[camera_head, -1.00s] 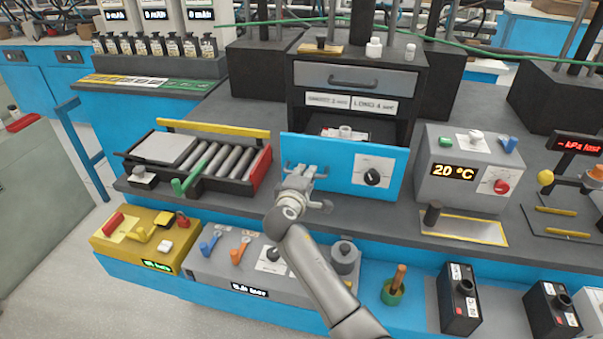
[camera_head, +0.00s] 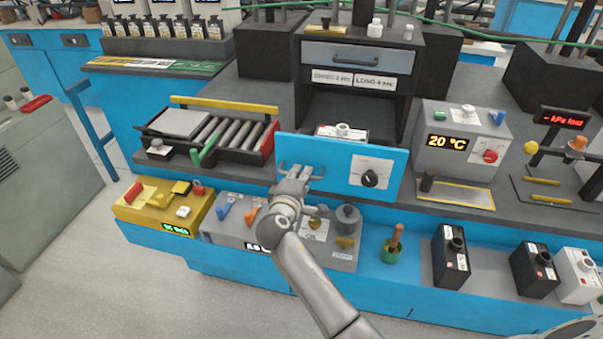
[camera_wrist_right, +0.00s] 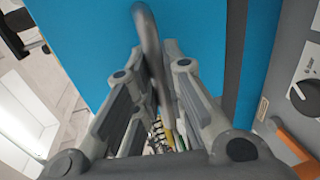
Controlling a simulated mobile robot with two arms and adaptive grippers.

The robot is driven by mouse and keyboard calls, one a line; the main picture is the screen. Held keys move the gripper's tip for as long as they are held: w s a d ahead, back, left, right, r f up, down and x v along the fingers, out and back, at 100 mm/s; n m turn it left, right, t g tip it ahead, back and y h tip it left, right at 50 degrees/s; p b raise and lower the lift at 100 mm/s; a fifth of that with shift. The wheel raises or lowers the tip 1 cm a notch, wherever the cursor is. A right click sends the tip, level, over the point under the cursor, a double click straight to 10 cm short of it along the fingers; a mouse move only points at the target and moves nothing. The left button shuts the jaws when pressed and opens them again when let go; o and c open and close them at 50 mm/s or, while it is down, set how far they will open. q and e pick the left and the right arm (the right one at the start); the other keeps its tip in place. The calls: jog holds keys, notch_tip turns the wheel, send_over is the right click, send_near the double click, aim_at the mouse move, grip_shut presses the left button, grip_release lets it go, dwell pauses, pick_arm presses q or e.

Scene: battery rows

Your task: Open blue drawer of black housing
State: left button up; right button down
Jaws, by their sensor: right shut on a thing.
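The black housing (camera_head: 436,72) stands at the back centre of the bench. Its blue drawer front (camera_head: 336,172) is pulled out toward me, with an open dark interior and a small object (camera_head: 342,130) with a round white top showing behind it. A black knob on a white plate (camera_head: 370,178) is on the right of the front. My right gripper (camera_head: 297,178) is shut on the grey drawer handle (camera_wrist_right: 148,40) at the left of the blue front. The handle passes between the fingers in the right wrist view (camera_wrist_right: 160,95). My left gripper is not in view.
A roller tray (camera_head: 215,135) is left of the drawer, and a grey 20 °C box (camera_head: 460,150) is right. Below are a yellow box (camera_head: 160,207), a grey control box (camera_head: 230,230) and black batteries (camera_head: 450,258). Floor is free at front left.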

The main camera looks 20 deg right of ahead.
jog(key=c, duration=1.5)
grip_release()
jog(key=shift+d, duration=0.1)
jog(key=v, duration=0.7)
jog(key=shift+s, duration=0.2)
